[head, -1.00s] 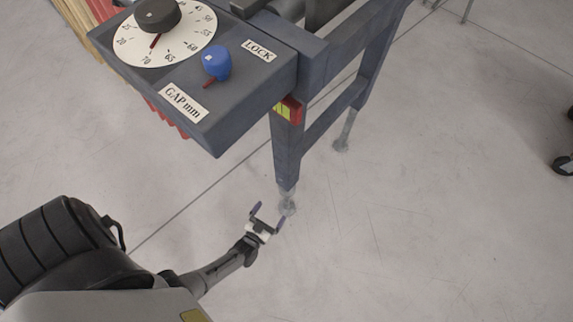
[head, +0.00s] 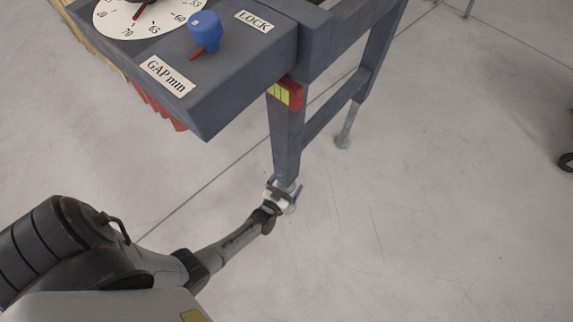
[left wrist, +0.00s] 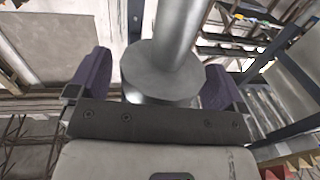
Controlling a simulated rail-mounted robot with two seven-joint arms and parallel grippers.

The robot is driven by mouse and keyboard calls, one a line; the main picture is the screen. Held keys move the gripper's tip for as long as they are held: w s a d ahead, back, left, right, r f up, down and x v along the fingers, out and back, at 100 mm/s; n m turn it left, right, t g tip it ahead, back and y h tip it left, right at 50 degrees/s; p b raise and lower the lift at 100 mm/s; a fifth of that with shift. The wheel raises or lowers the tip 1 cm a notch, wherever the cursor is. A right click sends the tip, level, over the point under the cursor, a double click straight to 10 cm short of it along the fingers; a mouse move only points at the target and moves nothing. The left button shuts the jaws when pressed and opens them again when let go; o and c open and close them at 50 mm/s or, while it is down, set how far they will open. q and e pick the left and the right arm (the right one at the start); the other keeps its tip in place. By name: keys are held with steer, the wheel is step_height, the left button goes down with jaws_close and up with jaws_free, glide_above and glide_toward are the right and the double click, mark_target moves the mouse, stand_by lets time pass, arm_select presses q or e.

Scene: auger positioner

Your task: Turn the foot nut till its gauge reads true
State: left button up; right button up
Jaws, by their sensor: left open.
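The near leg (head: 287,140) of the dark blue-grey frame ends in a metal foot, mostly hidden behind my left gripper (head: 283,190) in the head view. In the left wrist view, a round grey metal piece (left wrist: 160,75) with a thick stem (left wrist: 181,25) stands between the two purple fingers of my left gripper (left wrist: 152,88). The fingers are open, one on each side, with gaps showing. I cannot make out the nut's faces. A red block with a yellow-green window (head: 284,94), possibly the gauge, sits high on this leg; its reading is too small to tell. My right gripper is out of view.
A box with a GAP mm dial (head: 146,14), a blue LOCK knob (head: 205,32) and red pointers overhangs the floor left of the leg. Another leg with a metal foot (head: 343,138) stands behind. The concrete floor (head: 430,230) to the right is open.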

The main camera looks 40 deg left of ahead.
arm_select(q)
steer(key=c, duration=0.9)
